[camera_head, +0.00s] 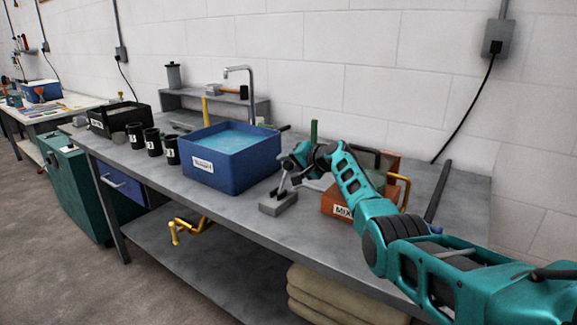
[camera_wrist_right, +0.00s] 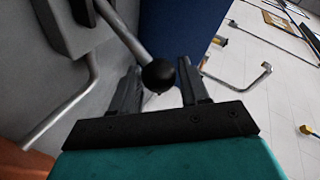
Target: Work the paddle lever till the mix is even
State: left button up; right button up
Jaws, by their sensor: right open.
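A lever with a grey base block (camera_head: 278,203) stands on the bench between the blue tub and the orange box. Its metal rod ends in a black ball knob (camera_wrist_right: 159,75), seen in the right wrist view. My right gripper (camera_head: 285,182) is over the lever. In the wrist view its open fingers (camera_wrist_right: 161,88) lie on either side of the knob, with gaps showing; it is not clamped. The orange box (camera_head: 341,211), labelled MIX, is partly behind my right arm, and its contents are hidden. My left gripper is out of view.
A blue tub (camera_head: 228,180) of light blue liquid stands left of the lever. Several black cups (camera_head: 153,142) and a black crate (camera_head: 118,128) stand farther left. A tap (camera_head: 251,95) rises behind the tub. The bench front left of the lever (camera_head: 235,202) is clear.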

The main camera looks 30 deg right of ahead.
jog(key=shift+o, duration=1.2)
jog(key=shift+a+f, duration=0.15)
jog(key=shift+a, duration=0.05)
notch_tip(320, 180, up, 20)
jog(key=p, duration=0.1)
jog(key=shift+p, duration=0.4)
